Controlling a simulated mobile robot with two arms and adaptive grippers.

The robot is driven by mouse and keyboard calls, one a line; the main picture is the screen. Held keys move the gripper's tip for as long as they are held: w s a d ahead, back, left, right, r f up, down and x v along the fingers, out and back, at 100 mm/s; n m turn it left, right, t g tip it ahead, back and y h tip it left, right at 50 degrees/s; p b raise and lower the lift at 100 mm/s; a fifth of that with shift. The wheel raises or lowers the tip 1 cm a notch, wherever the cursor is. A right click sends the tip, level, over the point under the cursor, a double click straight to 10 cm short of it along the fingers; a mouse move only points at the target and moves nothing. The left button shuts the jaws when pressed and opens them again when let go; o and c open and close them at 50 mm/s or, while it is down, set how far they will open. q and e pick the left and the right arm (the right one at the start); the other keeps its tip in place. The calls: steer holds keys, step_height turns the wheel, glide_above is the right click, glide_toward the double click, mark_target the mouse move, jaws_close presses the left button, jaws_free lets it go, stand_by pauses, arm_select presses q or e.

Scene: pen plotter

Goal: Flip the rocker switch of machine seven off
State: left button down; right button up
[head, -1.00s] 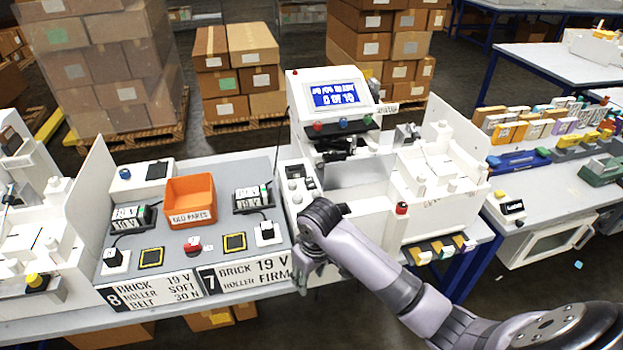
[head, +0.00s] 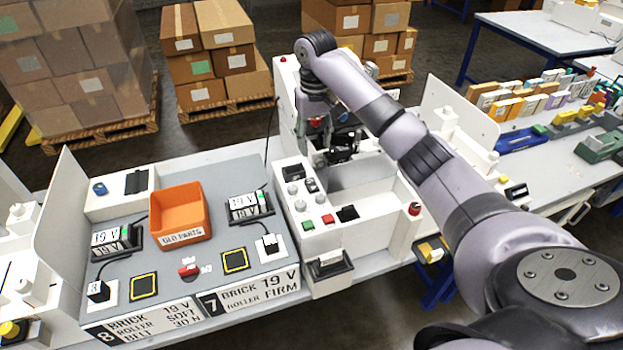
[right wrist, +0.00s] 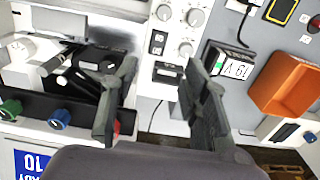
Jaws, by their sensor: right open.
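Machine seven (head: 325,245) is the white machine right of the label "7 brick roller firm" (head: 255,292). Its control panel has grey knobs (head: 293,190) and a small dark switch (head: 312,185). My right gripper (head: 316,142) is open and empty, above the machine's back part, behind the panel. Its two fingers (right wrist: 160,88) show spread in the right wrist view. My left gripper is not in view.
Green (head: 307,225) and red (head: 328,219) buttons sit in front of the knobs. An orange bin (head: 180,213) and a 19 V unit (head: 248,207) stand left of the machine. My right arm covers part of the machine's right side.

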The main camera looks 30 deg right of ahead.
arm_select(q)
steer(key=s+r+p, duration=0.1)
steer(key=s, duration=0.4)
arm_select(e)
step_height(320, 180, down, 4)
steer(key=p, duration=0.1)
glide_above(314, 189)
step_height(314, 189, down, 4)
step_height(314, 189, down, 5)
steer(key=shift+r+p, duration=0.15)
steer(key=shift+p, duration=0.6)
step_height(314, 189, down, 2)
steer(key=shift+f, duration=0.3)
steer(key=c, duration=0.6)
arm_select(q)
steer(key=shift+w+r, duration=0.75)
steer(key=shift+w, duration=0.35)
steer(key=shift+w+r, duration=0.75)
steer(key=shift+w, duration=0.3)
arm_select(e)
jaws_close()
